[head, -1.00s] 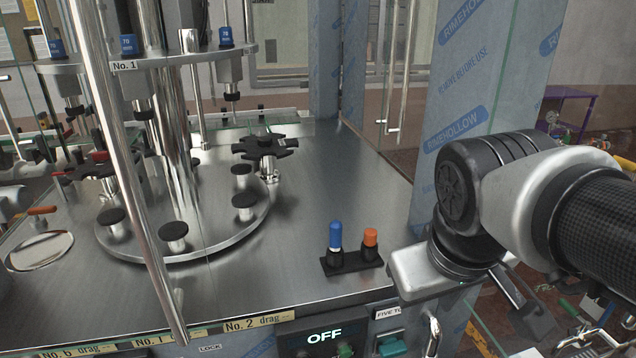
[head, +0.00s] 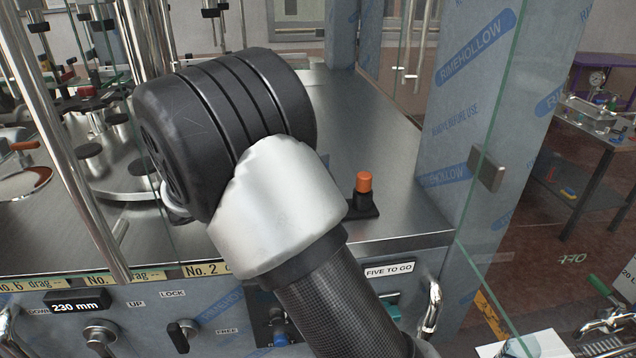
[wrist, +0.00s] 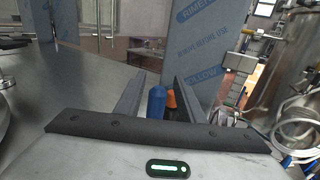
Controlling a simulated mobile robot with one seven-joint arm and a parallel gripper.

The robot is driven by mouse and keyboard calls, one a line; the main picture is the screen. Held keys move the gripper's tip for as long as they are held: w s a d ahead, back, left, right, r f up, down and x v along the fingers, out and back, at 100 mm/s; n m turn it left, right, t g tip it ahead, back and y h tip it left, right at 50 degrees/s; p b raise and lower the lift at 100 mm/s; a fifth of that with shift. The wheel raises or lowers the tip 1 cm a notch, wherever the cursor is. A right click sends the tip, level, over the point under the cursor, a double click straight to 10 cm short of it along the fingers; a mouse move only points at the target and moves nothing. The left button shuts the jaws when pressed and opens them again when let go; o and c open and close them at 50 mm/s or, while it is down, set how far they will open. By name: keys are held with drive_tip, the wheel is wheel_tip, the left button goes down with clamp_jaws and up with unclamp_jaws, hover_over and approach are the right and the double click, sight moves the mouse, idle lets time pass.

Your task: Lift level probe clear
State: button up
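A black holder (head: 364,206) on the steel deck carries an orange-topped piece (head: 364,183). A blue-topped piece stands beside it in the earlier head view; my arm now hides it there. The wrist view shows the blue-topped piece (wrist: 157,101) upright and the orange top (wrist: 171,102) just right of it. No label shows which is the level probe. My gripper (wrist: 160,80) is open, with its two fingers apart and the blue piece between them in the picture. I cannot tell whether they touch it. In the head view my arm hides the fingers.
The round turntable (head: 125,190) with black-topped posts stands left of my arm. A film-wrapped column (head: 465,100) and a glass panel (head: 500,170) stand to the right. A control panel (head: 200,310) with knobs fronts the deck. Deck right of the holder is clear.

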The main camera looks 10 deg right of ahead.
drive_tip(key=f, duration=0.4)
drive_tip(key=d+f+b, duration=0.1)
drive_tip(key=f, duration=0.1)
drive_tip(key=shift+w+f, duration=0.15)
drive_tip(key=shift+f, duration=0.2)
drive_tip(key=x, duration=0.6)
drive_tip(key=shift+w+d+b, duration=0.2)
drive_tip(key=shift+d+b, duration=0.1)
drive_tip(key=shift+b, duration=0.05)
drive_tip(key=shift+c, duration=0.5)
clamp_jaws()
wheel_tip(320, 180, up, 10)
drive_tip(key=p, duration=0.2)
drive_tip(key=shift+f, duration=0.5)
drive_tip(key=shift+f, duration=0.1)
